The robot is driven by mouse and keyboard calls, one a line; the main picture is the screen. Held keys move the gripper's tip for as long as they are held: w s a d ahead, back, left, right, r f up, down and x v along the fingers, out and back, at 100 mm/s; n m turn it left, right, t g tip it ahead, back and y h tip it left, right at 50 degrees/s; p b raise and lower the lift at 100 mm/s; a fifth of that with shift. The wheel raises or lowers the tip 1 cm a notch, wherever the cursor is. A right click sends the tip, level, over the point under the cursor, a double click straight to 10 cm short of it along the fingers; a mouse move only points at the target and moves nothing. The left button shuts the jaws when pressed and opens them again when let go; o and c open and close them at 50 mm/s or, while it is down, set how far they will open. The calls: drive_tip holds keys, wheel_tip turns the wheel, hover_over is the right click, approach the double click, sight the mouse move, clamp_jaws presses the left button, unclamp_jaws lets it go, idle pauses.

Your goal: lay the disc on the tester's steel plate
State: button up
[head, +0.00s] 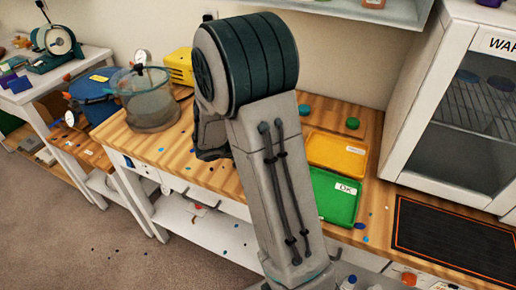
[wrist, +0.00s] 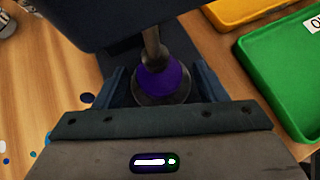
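In the wrist view, a purple disc (wrist: 172,82) appears to lie flat on the tester's round grey steel plate (wrist: 148,99). The tester's metal rod (wrist: 151,45) comes down over the disc; I cannot tell whether it touches. My gripper (wrist: 162,86) has its two blue-grey fingers apart, one on each side of the plate, with gaps between them and the disc. The near edge of the plate is hidden by my gripper's body. In the head view my arm hides the tester, the disc and the fingertips.
A green tray marked OK (head: 335,200) and a yellow tray (head: 338,155) lie right of my arm. A dark mat (head: 455,240) and a white warming cabinet (head: 430,90) are at the right. A clear pot (head: 150,100) stands at the left.

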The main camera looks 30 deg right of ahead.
drive_tip(key=shift+r, duration=0.15)
drive_tip(key=shift+a+r, duration=0.15)
drive_tip(key=shift+r, duration=0.05)
drive_tip(key=v, duration=1.1)
drive_tip(key=s+a+r+m+y, duration=0.2)
drive_tip(key=s+m+y, duration=0.3)
drive_tip(key=s+m, duration=0.3)
drive_tip(key=s+a+r+m+y, duration=0.2)
drive_tip(key=s+m+y, duration=0.3)
drive_tip(key=m, duration=0.8)
drive_tip(key=s+a, duration=0.1)
drive_tip(key=s, duration=0.2)
drive_tip(key=shift+s+a+r, duration=0.2)
drive_tip(key=shift+s+r, duration=0.05)
drive_tip(key=shift+s, duration=0.1)
drive_tip(key=shift+d, duration=0.1)
